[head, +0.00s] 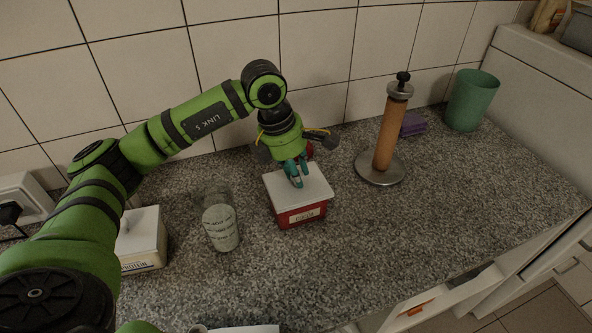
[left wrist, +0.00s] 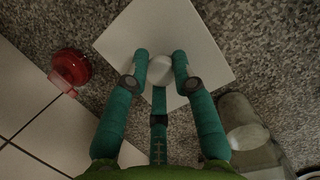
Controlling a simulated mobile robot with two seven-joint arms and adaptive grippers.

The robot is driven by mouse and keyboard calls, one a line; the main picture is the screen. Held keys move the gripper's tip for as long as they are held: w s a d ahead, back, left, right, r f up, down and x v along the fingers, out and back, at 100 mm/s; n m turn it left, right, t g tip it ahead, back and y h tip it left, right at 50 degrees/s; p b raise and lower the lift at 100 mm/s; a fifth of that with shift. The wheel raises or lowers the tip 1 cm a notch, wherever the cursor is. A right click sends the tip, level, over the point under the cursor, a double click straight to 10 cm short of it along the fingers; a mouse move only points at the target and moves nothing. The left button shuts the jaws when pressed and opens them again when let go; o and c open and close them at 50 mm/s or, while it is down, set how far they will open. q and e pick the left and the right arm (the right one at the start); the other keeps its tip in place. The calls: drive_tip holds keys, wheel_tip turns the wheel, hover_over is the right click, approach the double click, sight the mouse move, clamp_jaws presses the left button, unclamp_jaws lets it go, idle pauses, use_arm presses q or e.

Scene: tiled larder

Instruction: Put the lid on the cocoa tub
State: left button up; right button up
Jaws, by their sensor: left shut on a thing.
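The cocoa tub (head: 303,216) is a red box with a pale label, standing on the granite counter in the middle of the head view. The square white lid (head: 312,184) lies over its top, roughly in line with it; I cannot tell whether it is fully seated. My left gripper (head: 294,175) points down from above, its teal fingers shut on the lid's knob. In the left wrist view, the round white knob (left wrist: 160,70) is between the fingertips, and the lid (left wrist: 165,30) hides the tub beneath. My right gripper is not in view.
A glass jar (head: 221,228) and a white lidded box (head: 143,240) stand to the left. A red object (left wrist: 70,68) lies near the wall.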

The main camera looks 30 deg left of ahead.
use_arm(q)
drive_tip(key=shift+f, duration=0.25)
idle(0.6)
drive_tip(key=o, duration=1.6)
drive_tip(key=shift+c, duration=0.2)
drive_tip(key=shift+r, duration=0.1)
drive_tip(key=shift+r+p, duration=1.9)
drive_tip(key=shift+r, duration=1.55)
